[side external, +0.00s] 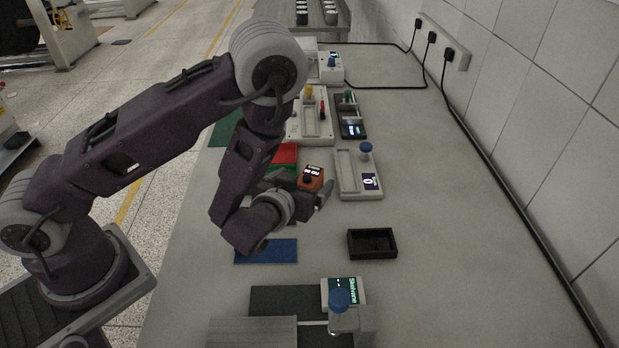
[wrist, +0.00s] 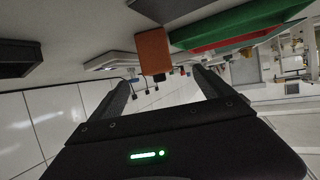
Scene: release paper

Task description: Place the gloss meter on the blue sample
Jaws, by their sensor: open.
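The gloss meter is an orange box (side external: 313,172) with a small lit display on its upper side, near the middle of the bench. It also shows in the wrist view as an orange block (wrist: 153,48). My gripper (side external: 303,187) is open at the meter, with its fingers apart. In the wrist view the meter appears between and beyond the open fingertips (wrist: 161,77); I cannot tell whether they touch it. The blue sample (side external: 266,252) is a flat sheet nearer the camera, partly hidden behind my wrist. Its top is otherwise bare.
A red sheet (side external: 286,153) and a green sheet (side external: 281,173) lie beyond my wrist. A pale device with a blue knob (side external: 358,175) stands to the right. A black open tray (side external: 372,243) and a device with a screen (side external: 344,290) are nearer. The bench's right side is clear.

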